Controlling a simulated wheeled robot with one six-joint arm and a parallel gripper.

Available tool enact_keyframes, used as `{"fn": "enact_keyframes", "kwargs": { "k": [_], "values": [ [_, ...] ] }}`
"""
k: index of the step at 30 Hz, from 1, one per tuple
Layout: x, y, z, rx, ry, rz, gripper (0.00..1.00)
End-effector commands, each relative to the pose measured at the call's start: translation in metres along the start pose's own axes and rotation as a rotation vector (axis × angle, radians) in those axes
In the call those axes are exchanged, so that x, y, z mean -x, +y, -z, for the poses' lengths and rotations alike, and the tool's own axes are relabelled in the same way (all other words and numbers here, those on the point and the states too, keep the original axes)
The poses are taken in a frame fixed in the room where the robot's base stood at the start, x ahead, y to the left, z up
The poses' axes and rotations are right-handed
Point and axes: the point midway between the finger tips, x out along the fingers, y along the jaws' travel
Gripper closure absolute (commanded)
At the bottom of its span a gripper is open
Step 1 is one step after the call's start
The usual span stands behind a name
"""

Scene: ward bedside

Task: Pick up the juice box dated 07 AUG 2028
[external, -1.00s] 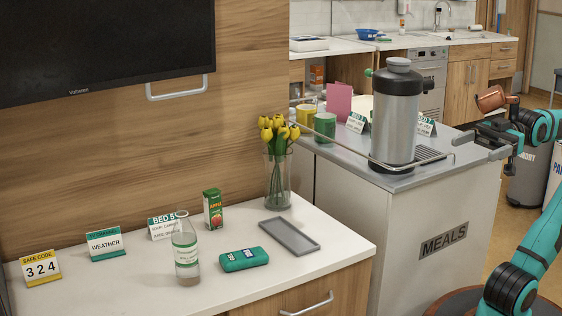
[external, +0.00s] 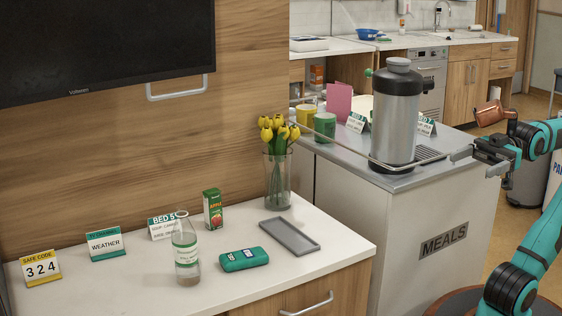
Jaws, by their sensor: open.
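A small green and red juice box (external: 213,209) marked APPLE stands upright on the white bedside counter, in front of the wooden wall panel. No date can be read on it from here. It is the only juice box I can make out. My gripper (external: 474,151) is open and empty at the right, by the near right edge of the meals cart. It is well apart from the juice box, with the cart's urn and the flower vase between them.
A glass bottle (external: 186,252), a green case (external: 244,260), a grey tray (external: 289,237) and a vase of yellow tulips (external: 278,178) share the counter (external: 128,285). The meals cart (external: 420,215) carries a tall urn (external: 396,115), mugs and a rail.

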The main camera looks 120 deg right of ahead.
Motion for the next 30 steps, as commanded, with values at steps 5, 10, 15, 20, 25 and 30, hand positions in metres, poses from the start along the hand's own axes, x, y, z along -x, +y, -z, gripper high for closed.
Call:
{"fn": "enact_keyframes", "kwargs": {
  "k": [5, 10, 15, 20, 25, 30],
  "values": [
    [0.000, 0.000, 0.000, 0.000, 0.000, 0.000, 0.17],
    [0.000, 0.000, 0.000, 0.000, 0.000, 0.000, 0.17],
    [0.000, 0.000, 0.000, 0.000, 0.000, 0.000, 0.40],
    [0.000, 0.000, 0.000, 0.000, 0.000, 0.000, 0.40],
    [-0.003, 0.002, 0.002, 0.007, -0.007, -0.005, 0.40],
    [-0.028, 0.014, 0.016, 0.064, -0.064, -0.041, 0.40]
  ]
}}
